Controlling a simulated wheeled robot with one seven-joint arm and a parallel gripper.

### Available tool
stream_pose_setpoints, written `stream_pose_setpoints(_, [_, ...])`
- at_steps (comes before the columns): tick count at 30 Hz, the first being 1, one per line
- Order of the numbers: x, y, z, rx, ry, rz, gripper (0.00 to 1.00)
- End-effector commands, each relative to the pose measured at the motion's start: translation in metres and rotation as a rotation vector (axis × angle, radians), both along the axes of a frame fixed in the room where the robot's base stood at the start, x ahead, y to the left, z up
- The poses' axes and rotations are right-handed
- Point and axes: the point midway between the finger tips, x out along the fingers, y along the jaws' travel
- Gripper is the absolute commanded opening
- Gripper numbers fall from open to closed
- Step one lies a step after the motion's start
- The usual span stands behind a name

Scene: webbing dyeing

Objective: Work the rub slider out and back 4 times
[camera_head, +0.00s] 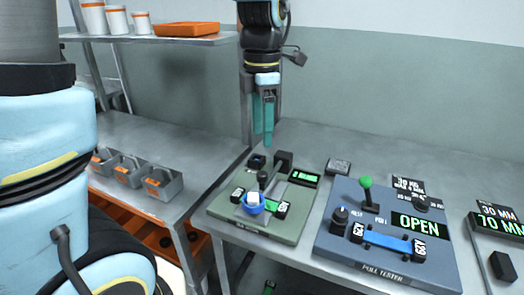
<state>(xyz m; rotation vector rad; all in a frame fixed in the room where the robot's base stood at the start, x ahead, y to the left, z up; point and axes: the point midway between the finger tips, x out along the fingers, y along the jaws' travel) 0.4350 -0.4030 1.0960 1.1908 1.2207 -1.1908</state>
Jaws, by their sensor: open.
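The rub tester is a grey-green base plate (236,228) on the table, left of the pull tester. On it sits a blue round cup with a white top (254,203), beside a dark upright post with a ball top (263,179). A green strip runs under the cup between two black clamps. A small green-lit display (304,178) stands at its back right. Which part is the slider I cannot tell for sure. My gripper (263,125) hangs above and behind the rub tester, pointing down, with teal fingers. It is open, empty and apart from the tester.
The blue pull tester (330,242) with a green-knobbed lever (366,183) and an OPEN display (414,224) stands to the right. Grey bins (162,182) sit on the left bench. A shelf (160,40) with white tubs and an orange tray is above it.

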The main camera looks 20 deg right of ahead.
Motion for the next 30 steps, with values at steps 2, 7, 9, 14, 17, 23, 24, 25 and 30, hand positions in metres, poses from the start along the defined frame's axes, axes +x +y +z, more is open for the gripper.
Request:
stream_pose_setpoints(2, [0.000,0.000,-0.004,0.002,0.001,0.012,0.64])
stream_pose_setpoints(7, [-0.001,0.001,-0.027,0.004,0.003,0.014,0.64])
stream_pose_setpoints(9, [-0.001,0.001,-0.040,0.005,0.004,0.014,0.64])
stream_pose_setpoints(14, [0.000,0.001,-0.070,0.005,0.004,0.013,0.64])
stream_pose_setpoints(17, [-0.001,0.001,-0.086,0.004,0.004,0.011,0.64])
stream_pose_setpoints(23, [0.000,0.001,-0.105,0.002,0.001,0.012,0.64])
stream_pose_setpoints(24, [0.000,0.001,-0.107,0.002,0.000,0.012,0.64])
stream_pose_setpoints(25, [0.000,0.001,-0.108,0.001,0.000,0.011,0.64])
stream_pose_setpoints(30, [0.000,0.000,-0.109,0.000,-0.001,0.011,0.64])
